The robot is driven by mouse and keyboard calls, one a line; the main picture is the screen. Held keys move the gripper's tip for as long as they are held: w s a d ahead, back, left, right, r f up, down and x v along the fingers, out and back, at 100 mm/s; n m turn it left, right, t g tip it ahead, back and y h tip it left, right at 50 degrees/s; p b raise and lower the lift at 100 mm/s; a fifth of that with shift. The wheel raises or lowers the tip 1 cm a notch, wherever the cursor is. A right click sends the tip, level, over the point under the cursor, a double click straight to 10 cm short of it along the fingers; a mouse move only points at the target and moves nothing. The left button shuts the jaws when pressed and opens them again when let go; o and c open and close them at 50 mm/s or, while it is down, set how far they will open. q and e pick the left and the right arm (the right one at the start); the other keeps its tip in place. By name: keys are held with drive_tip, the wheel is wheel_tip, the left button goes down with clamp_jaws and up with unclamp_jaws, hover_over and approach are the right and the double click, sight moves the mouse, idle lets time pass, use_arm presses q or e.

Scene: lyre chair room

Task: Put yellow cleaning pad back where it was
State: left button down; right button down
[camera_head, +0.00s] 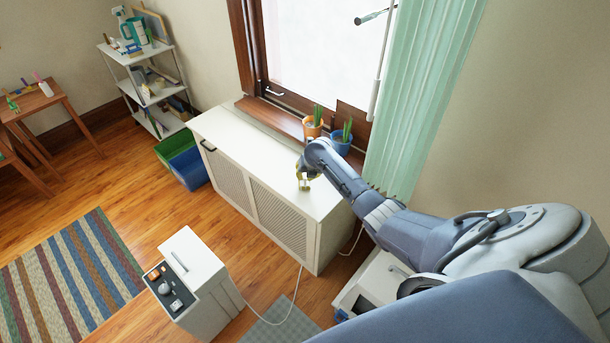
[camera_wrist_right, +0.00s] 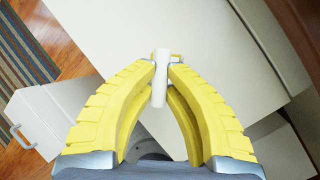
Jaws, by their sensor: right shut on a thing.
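My right gripper (camera_head: 304,178) is over the near right part of the white cabinet top (camera_head: 240,142), below the window. Its yellow fingers are closed on a narrow white thing (camera_wrist_right: 160,78) in the wrist view. The white thing stands between the fingertips, and I cannot tell whether it is the cleaning pad. In the head view it is too small to make out, and I cannot tell whether it touches the cabinet top. My left gripper is not in view.
A terracotta pot (camera_head: 312,129) and a blue pot (camera_head: 341,143) with plants stand on the windowsill near my right arm. A green curtain (camera_head: 425,90) hangs to the right. The cabinet top left of the gripper is clear. A white appliance (camera_head: 205,262) stands on the floor.

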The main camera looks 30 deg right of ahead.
drive_tip(key=c, duration=1.5)
unclamp_jaws()
drive_tip(key=shift+f, duration=0.1)
